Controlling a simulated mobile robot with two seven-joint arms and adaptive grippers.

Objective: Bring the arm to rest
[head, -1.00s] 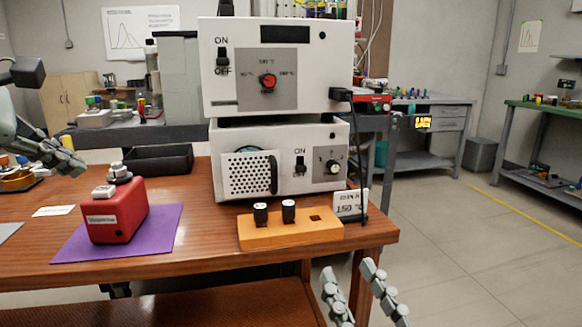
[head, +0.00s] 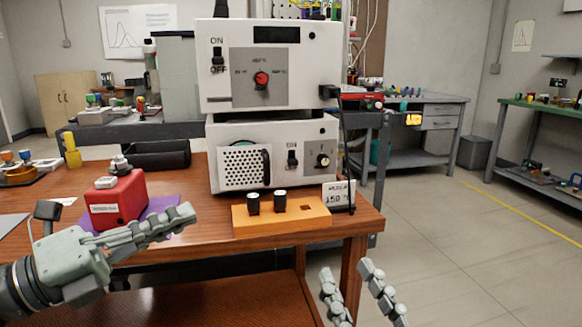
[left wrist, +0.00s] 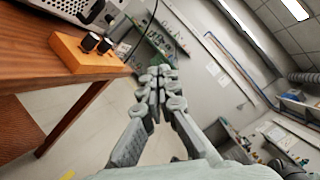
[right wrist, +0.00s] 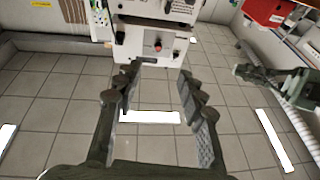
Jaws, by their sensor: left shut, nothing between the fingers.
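My left gripper (head: 165,225) reaches in from the left in the head view, in front of the table's front edge and the red box (head: 117,200). Its fingers are together and empty; they also show closed in the left wrist view (left wrist: 158,80). My right gripper (head: 345,280) is low in the head view, right of the table, with its two fingers apart. In the right wrist view (right wrist: 155,95) its fingers are spread with only floor and distant equipment between them.
The wooden table (head: 200,245) carries two stacked white instruments (head: 225,75), an orange block (head: 285,215) with two black-capped vials, a small display (head: 338,195) and a purple mat (head: 165,204). A yellow bottle (head: 72,152) stands at left. The floor (head: 460,260) at right is clear.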

